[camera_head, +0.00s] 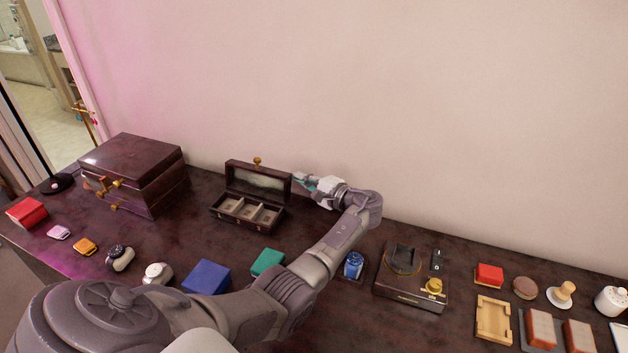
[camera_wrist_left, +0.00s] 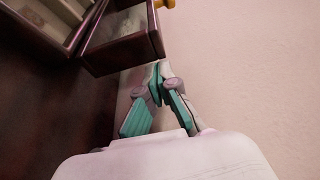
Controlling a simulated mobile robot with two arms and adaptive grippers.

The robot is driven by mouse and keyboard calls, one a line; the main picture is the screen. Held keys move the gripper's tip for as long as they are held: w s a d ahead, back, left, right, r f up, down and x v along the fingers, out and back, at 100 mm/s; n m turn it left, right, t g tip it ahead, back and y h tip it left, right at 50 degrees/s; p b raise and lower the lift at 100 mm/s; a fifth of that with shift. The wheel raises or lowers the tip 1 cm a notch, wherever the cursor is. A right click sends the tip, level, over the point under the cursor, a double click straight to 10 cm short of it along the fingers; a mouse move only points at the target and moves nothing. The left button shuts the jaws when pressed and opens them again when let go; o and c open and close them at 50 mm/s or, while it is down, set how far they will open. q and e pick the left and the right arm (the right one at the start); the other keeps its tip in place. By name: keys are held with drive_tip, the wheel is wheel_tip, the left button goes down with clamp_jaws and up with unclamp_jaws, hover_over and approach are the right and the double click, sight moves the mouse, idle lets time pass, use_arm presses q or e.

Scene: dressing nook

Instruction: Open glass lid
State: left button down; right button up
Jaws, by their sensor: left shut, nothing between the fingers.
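The dark wooden watch box (camera_head: 246,222) stands on the dresser near the wall. Its glass lid (camera_head: 258,183) stands up, raised at the back of the box, with a small gold knob (camera_head: 257,161) on its top edge. The compartments inside lie open to view. My left gripper (camera_head: 297,177) is shut and empty, just to the right of the raised lid. In the left wrist view the fingertips (camera_wrist_left: 156,72) are close to a corner of the lid (camera_wrist_left: 122,42); I cannot tell if they touch it. My right gripper is not in view.
A large dark jewelry chest (camera_head: 135,172) stands left of the box. Watches, a blue box (camera_head: 206,276) and a green box (camera_head: 268,262) lie in front. A dark tray with a gold knob (camera_head: 412,278) is at right. The wall (camera_head: 400,110) is close behind my gripper.

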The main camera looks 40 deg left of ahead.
use_arm(q)
drive_tip(key=shift+a, duration=0.7)
drive_tip(key=shift+s+d+n+b, duration=0.1)
drive_tip(key=shift+s+n+b, duration=0.2)
drive_tip(key=shift+n+b, duration=0.2)
drive_tip(key=shift+s+d+r+p, duration=0.15)
drive_tip(key=shift+s+r+p, duration=0.4)
drive_tip(key=shift+r, duration=0.05)
drive_tip(key=shift+d+f, duration=0.1)
